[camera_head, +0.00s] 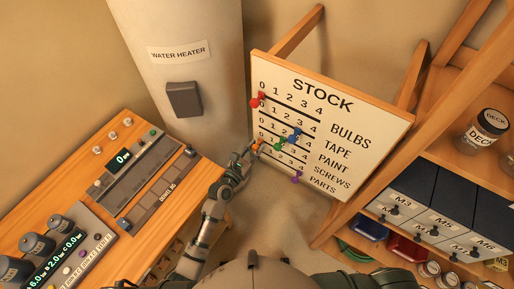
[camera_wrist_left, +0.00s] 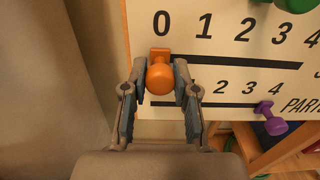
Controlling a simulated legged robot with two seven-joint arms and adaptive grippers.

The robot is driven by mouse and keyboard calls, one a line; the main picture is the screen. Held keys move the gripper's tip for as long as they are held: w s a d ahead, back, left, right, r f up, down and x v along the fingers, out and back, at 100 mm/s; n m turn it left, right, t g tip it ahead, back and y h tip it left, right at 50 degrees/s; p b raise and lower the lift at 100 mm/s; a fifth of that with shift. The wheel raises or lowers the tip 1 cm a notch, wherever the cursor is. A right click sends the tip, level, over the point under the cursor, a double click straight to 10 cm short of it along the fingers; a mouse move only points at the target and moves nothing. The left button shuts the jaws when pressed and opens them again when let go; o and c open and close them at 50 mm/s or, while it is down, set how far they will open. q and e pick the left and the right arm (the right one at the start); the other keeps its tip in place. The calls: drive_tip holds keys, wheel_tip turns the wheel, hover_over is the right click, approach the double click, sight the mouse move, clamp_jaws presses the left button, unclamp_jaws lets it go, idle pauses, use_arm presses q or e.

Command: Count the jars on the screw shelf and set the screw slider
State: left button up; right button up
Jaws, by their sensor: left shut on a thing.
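The STOCK board (camera_head: 385,115) has rows for bulbs, tape, paint, screws and parts, each with numbers 0 to 4. My left gripper (camera_head: 252,147) is at the board's left edge. In the left wrist view its fingers (camera_wrist_left: 160,78) are shut on the orange slider knob (camera_wrist_left: 160,80), one on each side. The orange slider sits under the 0 of its row, which lies just above the PARTS row. A jar labelled DECK (camera_head: 483,131) stands on the wooden shelf at the right. My right gripper is not in view.
Red (camera_head: 257,99), blue (camera_head: 295,134), green (camera_head: 279,142) and purple (camera_head: 297,177) sliders share the board. Dark drawers labelled M3 to M6 (camera_head: 440,220) and small jars (camera_head: 430,268) are at right. The water heater (camera_head: 180,40) and a control bench (camera_head: 60,190) are at left.

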use_arm(q)
drive_tip(key=shift+a, duration=0.3)
drive_tip(key=shift+s+d+r, duration=0.1)
drive_tip(key=shift+s+d, duration=0.25)
drive_tip(key=shift+d, duration=0.15)
drive_tip(key=shift+s+d+p, duration=0.15)
drive_tip(key=shift+d+p, duration=0.1)
drive_tip(key=shift+p, duration=0.1)
drive_tip(key=shift+s+d+p, duration=0.3)
drive_tip(key=shift+s+d, duration=0.15)
drive_tip(key=shift+d, duration=0.15)
drive_tip(key=shift+s+d, duration=0.4)
drive_tip(key=shift+d, duration=0.15)
drive_tip(key=shift+s+d+p, duration=0.4)
drive_tip(key=shift+s+d, duration=0.4)
drive_tip(key=shift+d, duration=0.35)
drive_tip(key=shift+s+d+p, duration=0.45)
drive_tip(key=shift+s+d, duration=0.35)
drive_tip(key=shift+d, duration=0.3)
drive_tip(key=shift+s+d+p, duration=0.4)
drive_tip(key=shift+s+d, duration=0.4)
drive_tip(key=shift+d, duration=0.35)
drive_tip(key=o, duration=1.7)
drive_tip(key=shift+d, duration=0.15)
drive_tip(key=shift+c, duration=0.2)
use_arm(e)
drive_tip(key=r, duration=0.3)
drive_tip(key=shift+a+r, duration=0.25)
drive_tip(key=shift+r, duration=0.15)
